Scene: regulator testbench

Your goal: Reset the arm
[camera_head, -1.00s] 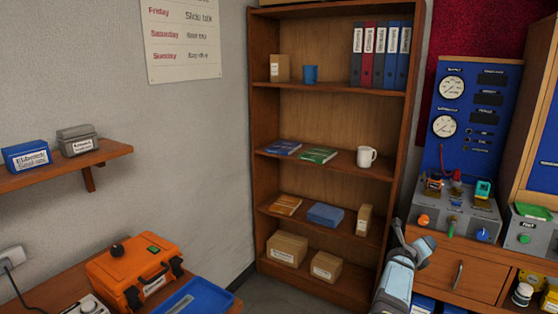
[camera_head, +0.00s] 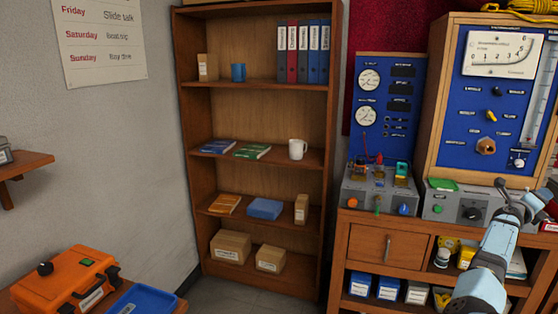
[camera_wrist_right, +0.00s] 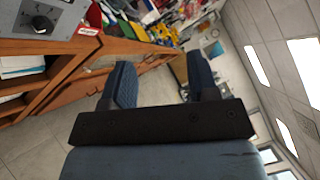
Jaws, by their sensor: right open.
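My right arm comes in from the lower right in the head view. Its gripper (camera_head: 518,197) is up in front of the bench with the blue test panels. In the right wrist view the two dark fingers of the right gripper (camera_wrist_right: 163,85) stand apart with nothing between them. The gap looks out over the room and the bench side. My left gripper is in neither view.
A wooden shelf (camera_head: 258,181) with books, binders and boxes stands in the middle. The workbench (camera_head: 374,221) with a gauge panel (camera_head: 375,129) is on the right. An orange case (camera_head: 62,284) and a blue tray (camera_head: 150,300) are at lower left. Floor shows before the shelf.

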